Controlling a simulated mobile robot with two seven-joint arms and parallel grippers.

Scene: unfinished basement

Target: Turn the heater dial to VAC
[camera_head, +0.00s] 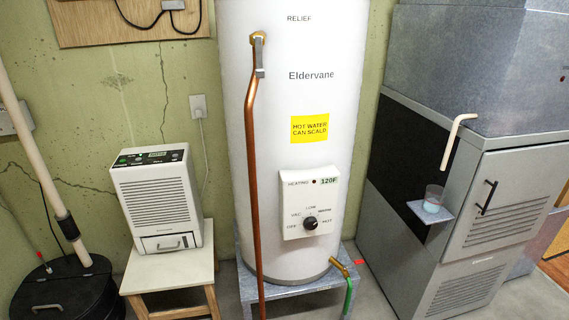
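The heater dial (310,223) is a small black round knob on a white control panel (299,240), low on the front of the tall white water heater (290,130). Labels arc around the dial; VAC stands at its upper left, LOW above it and HOT to its right. The pointer's exact setting is too small to read. A display above the dial shows 120F, beside a small dark red light. Neither of my grippers shows in the head view.
A copper pipe (251,150) runs down the heater's front left. A brass drain valve (341,267) with a green hose sticks out at lower right. A dehumidifier (157,198) on a stool (158,272) stands left; a grey furnace cabinet (470,180) with a small shelf and cup stands right.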

